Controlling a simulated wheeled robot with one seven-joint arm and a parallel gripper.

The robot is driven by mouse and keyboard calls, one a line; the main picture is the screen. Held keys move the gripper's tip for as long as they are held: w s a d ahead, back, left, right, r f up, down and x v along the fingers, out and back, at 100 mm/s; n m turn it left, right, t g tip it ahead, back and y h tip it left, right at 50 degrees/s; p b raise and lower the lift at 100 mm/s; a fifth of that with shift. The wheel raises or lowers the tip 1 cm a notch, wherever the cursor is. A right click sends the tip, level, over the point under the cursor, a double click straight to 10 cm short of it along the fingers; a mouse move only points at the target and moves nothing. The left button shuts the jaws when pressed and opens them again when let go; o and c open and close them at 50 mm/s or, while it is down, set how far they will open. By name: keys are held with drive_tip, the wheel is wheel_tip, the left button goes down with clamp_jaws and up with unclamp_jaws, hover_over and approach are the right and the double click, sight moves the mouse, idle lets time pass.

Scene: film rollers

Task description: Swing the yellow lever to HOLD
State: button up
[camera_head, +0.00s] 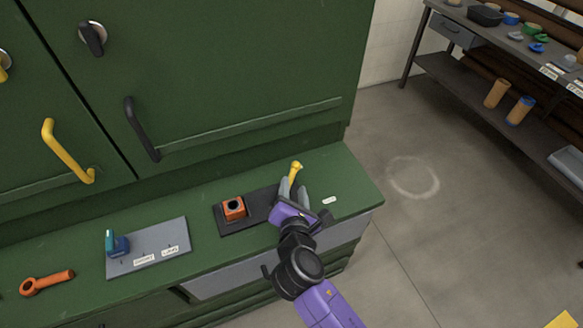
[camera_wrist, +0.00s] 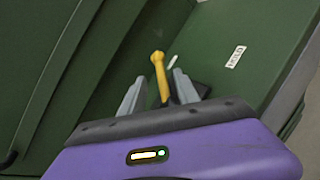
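The yellow lever (camera_head: 294,170) stands up at the right end of a dark base plate (camera_head: 237,221) on the green counter. In the wrist view the lever (camera_wrist: 160,75) rises between the two grey fingers of my gripper (camera_wrist: 158,92). My gripper (camera_head: 289,192) is open around the lever, with a visible gap on at least its left side. A small white label (camera_head: 329,200) lies on the counter right of the lever. It also shows in the wrist view (camera_wrist: 235,57), its text too small to read. The lever's lower end is hidden by my gripper.
An orange block with a round hole (camera_head: 233,208) sits on the same plate. Left of it is a grey labelled panel (camera_head: 147,249) with a teal-and-blue handle (camera_head: 116,243), then an orange wrench-like tool (camera_head: 47,282). Green cabinet doors (camera_head: 220,60) rise behind.

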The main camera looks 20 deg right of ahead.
sight(293, 177)
drive_tip(key=shift+x, duration=3.95)
drive_tip(key=shift+s, duration=0.1)
clamp_jaws()
